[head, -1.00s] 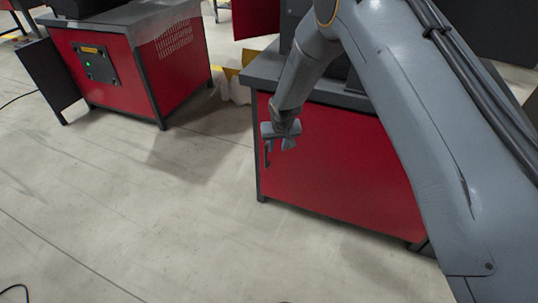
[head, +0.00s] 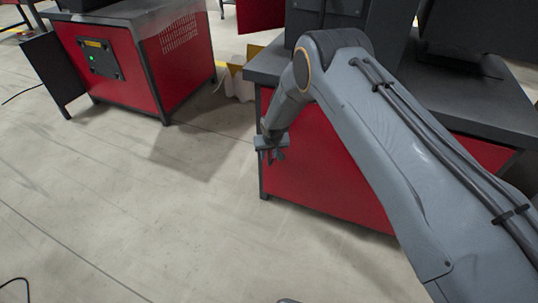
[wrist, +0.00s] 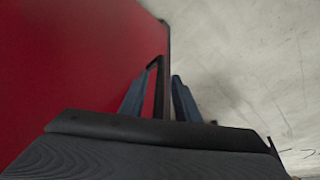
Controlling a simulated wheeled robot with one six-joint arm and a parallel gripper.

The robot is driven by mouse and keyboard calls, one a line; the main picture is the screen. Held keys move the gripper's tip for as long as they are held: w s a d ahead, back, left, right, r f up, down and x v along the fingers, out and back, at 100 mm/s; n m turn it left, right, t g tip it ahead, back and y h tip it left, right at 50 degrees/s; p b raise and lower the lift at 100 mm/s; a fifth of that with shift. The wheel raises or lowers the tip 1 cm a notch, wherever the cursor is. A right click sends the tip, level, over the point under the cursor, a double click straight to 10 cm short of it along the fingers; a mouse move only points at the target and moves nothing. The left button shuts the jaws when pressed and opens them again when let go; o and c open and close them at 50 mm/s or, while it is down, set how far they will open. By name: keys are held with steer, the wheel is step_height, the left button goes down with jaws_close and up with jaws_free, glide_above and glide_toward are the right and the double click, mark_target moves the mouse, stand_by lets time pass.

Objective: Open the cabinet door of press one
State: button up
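The press cabinet in front of me has a red front panel (head: 325,180) that looks closed. In the wrist view, the red panel (wrist: 75,70) fills the left side, with a dark upright edge on its right. A dark bar handle (wrist: 158,72) stands near that edge. My gripper (wrist: 159,76) is open, with one blue-grey finger on each side of the handle and visible gaps. In the head view, my gripper (head: 271,154) is at the panel's upper left edge and hides the handle there.
Another red cabinet (head: 185,65) with a black control plate (head: 98,60) and a dark open door (head: 50,70) stands at the back left. A grey worktop (head: 460,95) tops the near press. The concrete floor (head: 130,215) to the left is clear.

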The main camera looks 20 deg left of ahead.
jaws_close()
stand_by(0.3)
